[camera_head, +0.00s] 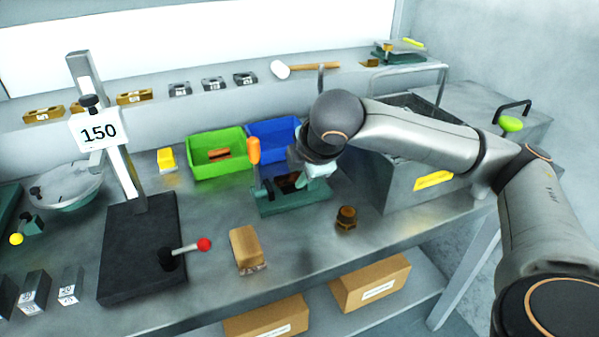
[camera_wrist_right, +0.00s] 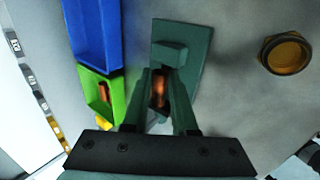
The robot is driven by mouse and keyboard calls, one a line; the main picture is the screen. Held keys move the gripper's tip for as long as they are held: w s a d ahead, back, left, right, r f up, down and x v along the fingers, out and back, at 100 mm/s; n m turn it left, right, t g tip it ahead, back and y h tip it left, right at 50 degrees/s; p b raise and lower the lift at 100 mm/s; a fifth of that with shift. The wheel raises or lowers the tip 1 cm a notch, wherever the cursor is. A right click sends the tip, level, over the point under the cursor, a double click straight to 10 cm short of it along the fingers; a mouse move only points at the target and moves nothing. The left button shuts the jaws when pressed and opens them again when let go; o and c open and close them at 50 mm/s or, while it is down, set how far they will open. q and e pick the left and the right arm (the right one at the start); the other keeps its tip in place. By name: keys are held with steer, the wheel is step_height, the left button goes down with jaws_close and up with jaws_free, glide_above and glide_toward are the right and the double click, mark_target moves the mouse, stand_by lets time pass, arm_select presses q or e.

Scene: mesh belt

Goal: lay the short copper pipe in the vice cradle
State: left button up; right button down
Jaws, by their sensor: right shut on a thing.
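The green vice cradle (camera_head: 305,202) stands on the metal bench near the middle, with an orange-topped upright at its left. In the right wrist view its green base (camera_wrist_right: 195,45) lies just beyond my fingers. My right gripper (camera_wrist_right: 158,85) is shut on the short copper pipe (camera_wrist_right: 158,92), which shows as a copper strip between the fingers. In the head view the right gripper (camera_head: 293,180) is right over the cradle and largely hidden by my wrist. I cannot tell whether the pipe touches the cradle. My left gripper is not in view.
A green bin (camera_head: 200,172) with a copper-coloured piece in it and a blue bin (camera_head: 272,132) stand behind the cradle. A brass hex fitting (camera_head: 346,217) is at the front right, a tan block (camera_head: 245,248) at the front left. A large grey box (camera_head: 400,190) stands right.

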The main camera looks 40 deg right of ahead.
steer(key=shift+f, duration=0.1)
steer(key=c, duration=0.6)
jaws_free()
arm_select(q)
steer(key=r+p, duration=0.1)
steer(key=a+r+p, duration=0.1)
steer(key=p, duration=0.1)
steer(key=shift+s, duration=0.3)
arm_select(e)
steer(key=v, duration=1.2)
steer(key=shift+s, duration=0.25)
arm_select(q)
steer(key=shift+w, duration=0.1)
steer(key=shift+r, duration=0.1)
